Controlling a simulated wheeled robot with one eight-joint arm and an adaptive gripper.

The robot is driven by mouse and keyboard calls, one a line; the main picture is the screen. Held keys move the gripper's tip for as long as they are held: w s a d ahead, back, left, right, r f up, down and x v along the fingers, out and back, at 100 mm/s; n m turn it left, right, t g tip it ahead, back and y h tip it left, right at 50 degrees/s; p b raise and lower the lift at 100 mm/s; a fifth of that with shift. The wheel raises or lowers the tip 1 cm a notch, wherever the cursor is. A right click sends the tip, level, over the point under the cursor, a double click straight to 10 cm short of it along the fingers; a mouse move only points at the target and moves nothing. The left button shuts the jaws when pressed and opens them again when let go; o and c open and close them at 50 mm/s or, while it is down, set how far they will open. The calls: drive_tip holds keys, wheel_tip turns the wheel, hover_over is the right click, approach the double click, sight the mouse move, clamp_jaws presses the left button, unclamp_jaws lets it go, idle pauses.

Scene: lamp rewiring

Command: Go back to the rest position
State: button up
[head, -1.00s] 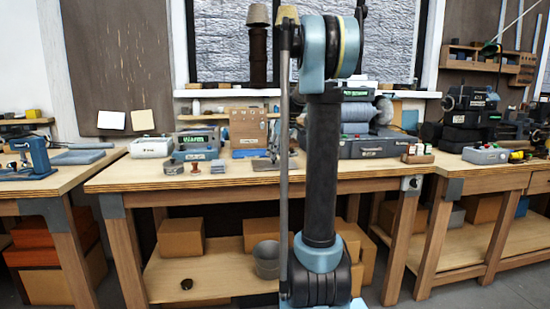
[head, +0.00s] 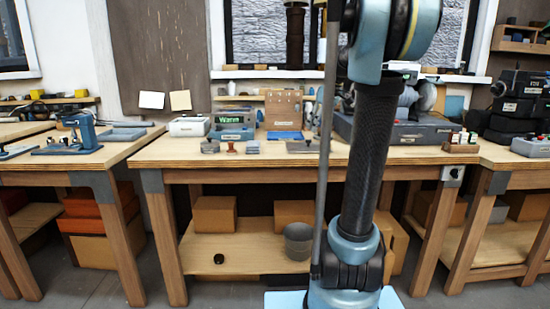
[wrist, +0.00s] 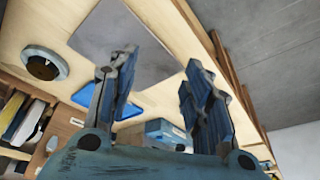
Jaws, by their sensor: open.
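My gripper (wrist: 160,95) shows in the wrist view with its two blue fingers spread apart and nothing between them. Beyond the fingers are a grey plate (wrist: 125,40) and a blue pad (wrist: 88,95) on the light wooden bench top (wrist: 200,25). In the head view my arm stands upright right of centre, in front of the middle workbench (head: 265,158). The gripper itself cannot be made out there.
The middle bench holds a white box (head: 189,126), a green-lit device (head: 232,124), a pegboard (head: 283,108) and several small parts. Boxes and a grey bucket (head: 298,240) sit on its lower shelf. A blue vise (head: 82,132) stands on the left bench. Floor (head: 120,290) shows at lower left.

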drive_tip(key=s+a+f+m+h, duration=0.1)
drive_tip(key=s+f+m, duration=0.2)
drive_tip(key=s+f, duration=1)
drive_tip(key=s+f+m+h, duration=0.1)
drive_tip(key=s+f+m, duration=0.3)
drive_tip(key=s+f, duration=0.9)
drive_tip(key=s, duration=0.7)
drive_tip(key=shift+a+g+h, duration=0.4)
drive_tip(key=shift+s+f, duration=0.25)
drive_tip(key=shift+s, duration=0.05)
drive_tip(key=shift+c, duration=1.4)
drive_tip(key=shift+s+f, duration=0.1)
